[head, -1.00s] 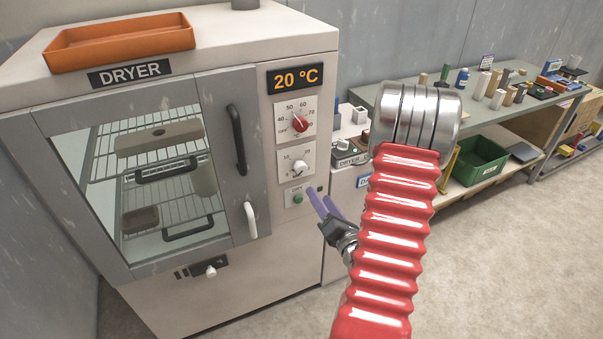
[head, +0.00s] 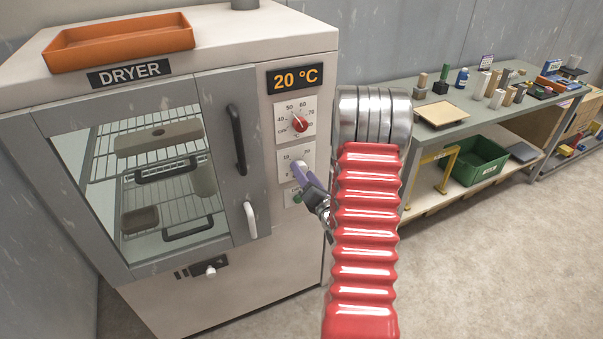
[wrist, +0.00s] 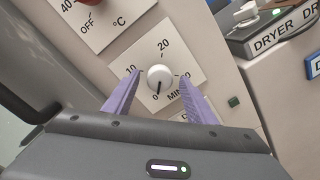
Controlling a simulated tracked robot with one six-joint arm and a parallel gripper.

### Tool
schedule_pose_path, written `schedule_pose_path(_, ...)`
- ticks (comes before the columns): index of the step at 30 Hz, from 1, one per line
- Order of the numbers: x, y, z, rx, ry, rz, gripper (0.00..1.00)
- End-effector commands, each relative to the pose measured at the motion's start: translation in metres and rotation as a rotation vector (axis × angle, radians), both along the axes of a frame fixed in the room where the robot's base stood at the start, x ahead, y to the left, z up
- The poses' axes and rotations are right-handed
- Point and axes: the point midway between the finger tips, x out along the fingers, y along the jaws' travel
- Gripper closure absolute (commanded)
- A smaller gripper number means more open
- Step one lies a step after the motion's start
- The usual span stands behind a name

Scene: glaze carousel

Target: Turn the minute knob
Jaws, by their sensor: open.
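The white minute knob (wrist: 160,78) sits on a white dial plate marked 0, 10, 20 and MIN on the dryer front. Its dark pointer line points at 0. In the head view the minute knob (head: 298,167) is partly hidden by my gripper (head: 301,172). In the wrist view the purple fingers of my gripper (wrist: 158,88) are open, one on each side of the knob, with a gap visible on both sides. I cannot tell how far the fingertips are from the plate.
Above is the red temperature knob (head: 300,123), under a display (head: 295,77) reading 20 °C. A green button (head: 297,198) is below. The black door handle (head: 236,139) and white latch handle (head: 250,220) stick out to the left. A workbench (head: 440,128) stands right.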

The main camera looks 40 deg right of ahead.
Motion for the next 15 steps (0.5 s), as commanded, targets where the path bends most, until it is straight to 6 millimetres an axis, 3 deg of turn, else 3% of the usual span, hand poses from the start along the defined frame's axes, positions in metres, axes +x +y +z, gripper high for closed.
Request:
schedule_pose_path(5, 0.012, -0.0036, 0.0001, 0.001, 0.0, 0.0, 0.49)
schedule_pose_path(15, 0.013, -0.0039, 0.0001, 0.001, 0.0, 0.0, 0.53)
